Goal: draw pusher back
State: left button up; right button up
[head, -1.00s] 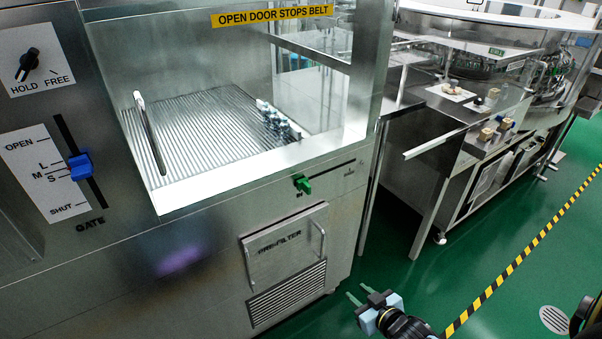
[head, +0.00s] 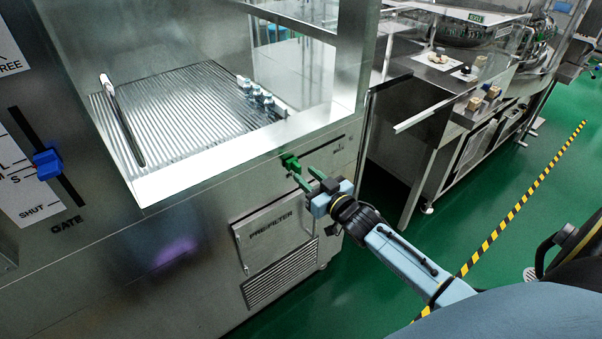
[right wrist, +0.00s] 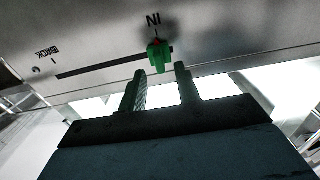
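The green pusher knob (head: 290,162) sits at the IN end of a straight slot on the washer's front panel, below the window. In the right wrist view the knob (right wrist: 158,55) stands by the IN mark, and the slot runs left towards BACK. My right gripper (head: 307,176) is open, just below and right of the knob in the head view. In the right wrist view its two fingertips (right wrist: 160,70) are spread, with the knob just beyond the gap between them; I cannot tell whether they touch it. My left gripper is not in view.
A blue gate lever (head: 47,164) is at left. Below the slot is the prefilter panel (head: 272,225).

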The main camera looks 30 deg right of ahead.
aim_at(300, 170)
jog(key=shift+w+a, duration=0.1)
jog(key=shift+w, duration=1.6)
grip_shut()
